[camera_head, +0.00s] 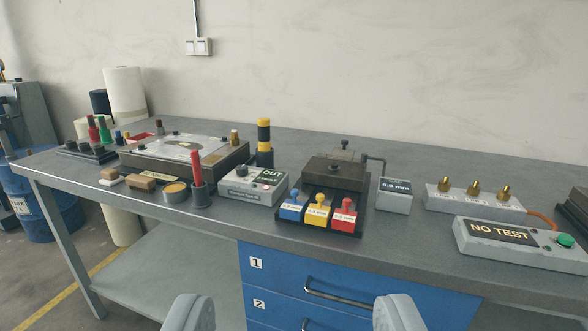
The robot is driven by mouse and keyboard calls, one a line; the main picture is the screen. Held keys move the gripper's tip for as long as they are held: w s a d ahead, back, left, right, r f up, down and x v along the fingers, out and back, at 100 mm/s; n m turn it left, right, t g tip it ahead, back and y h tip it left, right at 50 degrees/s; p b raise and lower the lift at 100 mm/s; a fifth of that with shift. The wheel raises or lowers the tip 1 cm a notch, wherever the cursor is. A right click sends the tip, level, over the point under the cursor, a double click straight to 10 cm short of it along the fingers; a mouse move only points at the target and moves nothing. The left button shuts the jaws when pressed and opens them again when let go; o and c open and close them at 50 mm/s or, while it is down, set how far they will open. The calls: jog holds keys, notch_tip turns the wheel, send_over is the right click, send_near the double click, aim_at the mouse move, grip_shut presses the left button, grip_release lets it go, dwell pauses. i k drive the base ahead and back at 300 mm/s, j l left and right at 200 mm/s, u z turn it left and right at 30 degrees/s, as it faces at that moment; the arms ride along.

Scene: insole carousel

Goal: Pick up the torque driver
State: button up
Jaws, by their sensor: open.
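An upright black-and-yellow banded handle (264,136) looks like the torque driver. It stands on the grey workbench behind the OUT box, right of the large flat fixture, and its lower end sits in or on a dark base. A red-handled tool (197,166) stands upright in a small dark cup nearer the front edge; I cannot tell its exact kind. My gripper (293,313) shows at the bottom of the view as two grey fingertips set wide apart. It is open and empty, in front of the bench and well short of both tools.
The OUT box (252,188) stands in front of the banded handle. A dark block fixture (334,174) with blue, yellow and red tagged pieces is to its right. A flat fixture (150,163) is left. The NO TEST box (500,234) is far right. Blue drawers (270,262) are below.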

aim_at(263, 145)
jog(key=i+j, duration=0.25)
jog(key=i, duration=0.25)
jog(key=i+j+z, duration=0.1)
jog(key=i+j, duration=0.2)
jog(key=i, duration=0.25)
